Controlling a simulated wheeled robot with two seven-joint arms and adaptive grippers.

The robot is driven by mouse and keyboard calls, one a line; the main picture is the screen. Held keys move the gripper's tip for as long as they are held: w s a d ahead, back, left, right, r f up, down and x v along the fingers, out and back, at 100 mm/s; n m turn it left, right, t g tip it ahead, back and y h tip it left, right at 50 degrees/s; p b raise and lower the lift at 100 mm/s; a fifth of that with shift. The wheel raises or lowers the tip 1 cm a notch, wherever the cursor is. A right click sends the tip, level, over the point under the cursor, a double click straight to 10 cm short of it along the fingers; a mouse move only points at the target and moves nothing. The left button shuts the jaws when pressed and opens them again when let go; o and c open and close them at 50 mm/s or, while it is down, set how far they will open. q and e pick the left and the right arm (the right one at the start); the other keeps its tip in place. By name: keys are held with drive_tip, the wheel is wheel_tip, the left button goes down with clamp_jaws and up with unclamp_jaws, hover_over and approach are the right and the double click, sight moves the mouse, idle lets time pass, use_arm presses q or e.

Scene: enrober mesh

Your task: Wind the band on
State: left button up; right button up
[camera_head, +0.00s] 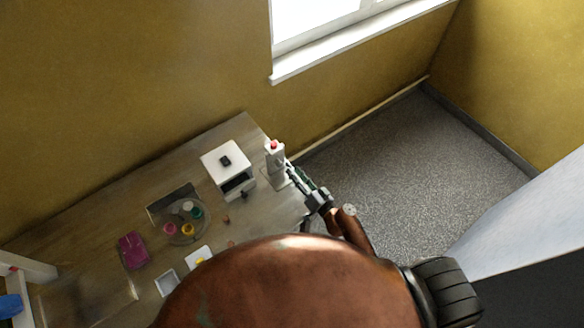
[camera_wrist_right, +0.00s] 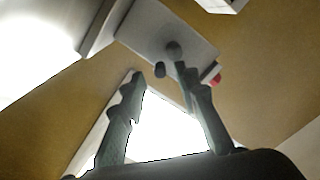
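A white upright unit (camera_head: 275,160) with a red button (camera_head: 273,144) on top stands at the right end of the table. My right gripper (camera_head: 297,178) is close beside it. In the right wrist view my right gripper (camera_wrist_right: 163,76) has its two dark fingers apart, in front of a pale panel (camera_wrist_right: 195,38). A round grey knob (camera_wrist_right: 173,49) on the panel overlaps the tip of one finger; I cannot tell whether they touch. I cannot make out a band. My left gripper is out of view.
A white box (camera_head: 225,162) with a dark front opening stands left of the unit. A round plate (camera_head: 182,224) with coloured cups, a magenta item (camera_head: 132,250) and small white trays (camera_head: 168,283) lie farther left on the table (camera_head: 120,205). A wall and window are behind.

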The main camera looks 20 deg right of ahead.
sight(281, 166)
drive_tip(key=shift+x, duration=1.35)
drive_tip(key=shift+c, duration=0.4)
clamp_jaws()
